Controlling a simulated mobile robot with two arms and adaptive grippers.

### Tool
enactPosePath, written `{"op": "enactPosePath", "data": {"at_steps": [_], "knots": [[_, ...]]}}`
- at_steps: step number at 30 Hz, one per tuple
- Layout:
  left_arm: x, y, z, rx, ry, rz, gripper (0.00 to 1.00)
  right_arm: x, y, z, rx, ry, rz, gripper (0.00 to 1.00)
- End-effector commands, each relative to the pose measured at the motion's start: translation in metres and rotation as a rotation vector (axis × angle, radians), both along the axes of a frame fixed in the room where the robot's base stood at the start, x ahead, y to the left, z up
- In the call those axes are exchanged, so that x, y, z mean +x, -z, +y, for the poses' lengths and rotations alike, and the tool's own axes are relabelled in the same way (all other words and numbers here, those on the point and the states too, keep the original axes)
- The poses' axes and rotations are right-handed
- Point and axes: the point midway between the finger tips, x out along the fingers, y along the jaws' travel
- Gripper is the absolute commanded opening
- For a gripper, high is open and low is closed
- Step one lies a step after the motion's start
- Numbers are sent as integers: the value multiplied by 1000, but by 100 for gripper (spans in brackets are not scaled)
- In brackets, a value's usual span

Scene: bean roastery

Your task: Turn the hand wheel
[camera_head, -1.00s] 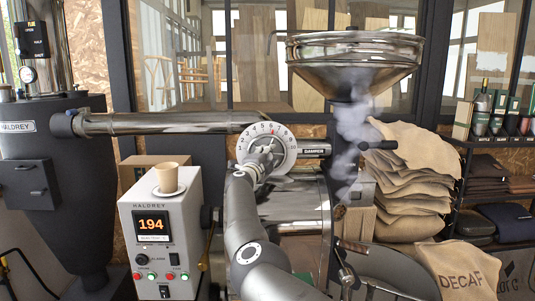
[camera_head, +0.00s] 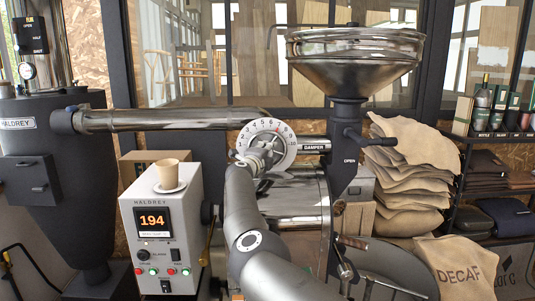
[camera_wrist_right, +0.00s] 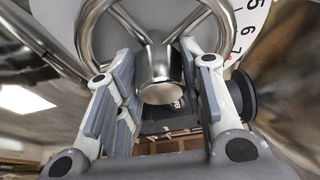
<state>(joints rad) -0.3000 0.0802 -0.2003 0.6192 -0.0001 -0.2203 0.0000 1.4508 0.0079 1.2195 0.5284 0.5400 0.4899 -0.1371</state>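The metal hand wheel (camera_head: 271,146) sits in front of a white numbered dial (camera_head: 289,151) beside a "DAMPER" label; my gripper covers part of it in the head view. In the right wrist view the wheel's shiny rim and spokes (camera_wrist_right: 93,14) fill the top, with its round hub (camera_wrist_right: 160,75) in the middle. My right gripper (camera_head: 256,156) is at the wheel. In the wrist view its fingers (camera_wrist_right: 160,62) stand apart on either side of the hub, and I see no clear grip. My left gripper is not in view.
A control box (camera_head: 172,215) reading 194, with a cup (camera_head: 168,174) on top, stands left of my arm. A metal pipe (camera_head: 160,121) runs left of the wheel. A funnel hopper (camera_head: 355,65) rises to the right, with burlap sacks (camera_head: 410,170) beyond it.

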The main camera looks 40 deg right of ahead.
Motion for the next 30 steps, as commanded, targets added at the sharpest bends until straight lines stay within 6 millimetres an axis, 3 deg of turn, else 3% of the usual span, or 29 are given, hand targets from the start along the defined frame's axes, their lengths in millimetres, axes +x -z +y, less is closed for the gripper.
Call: {"op": "enactPosePath", "data": {"at_steps": [5, 17, 30], "knots": [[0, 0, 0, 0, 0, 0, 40, 0, 0, 0, -1, 0, 1, 58], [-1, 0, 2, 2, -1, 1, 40, -1, 0, 2, 0, 0, 0, 58], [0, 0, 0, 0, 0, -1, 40, -20, 0, 33, 1, -1, -2, 58]]}}
